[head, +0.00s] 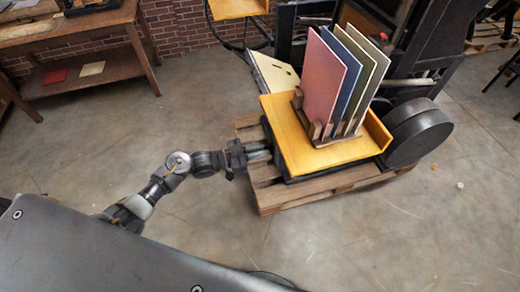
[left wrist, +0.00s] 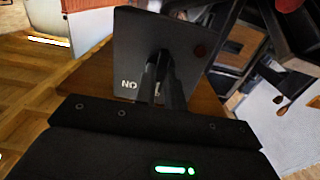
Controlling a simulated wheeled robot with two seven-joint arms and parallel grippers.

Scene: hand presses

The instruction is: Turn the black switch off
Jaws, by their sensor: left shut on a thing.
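The black switch shows in the left wrist view as a dark square plate (left wrist: 135,45) with white letters that read "ON" upside down and a dark red round spot at its right. My left gripper (left wrist: 165,85) is at the lower middle of this plate, its fingers shut on the switch's small lever, which they mostly hide. In the head view my left gripper (head: 262,155) reaches to the left side of the press, just below the orange table. The switch itself cannot be made out there. My right gripper is in neither view.
The press's orange table (head: 290,135) carries a wooden rack with several upright coloured boards (head: 325,80). The press stands on a wooden pallet (head: 290,200). A black wheel (head: 420,130) is at its right. A wooden table (head: 75,40) stands far left. The floor between is clear.

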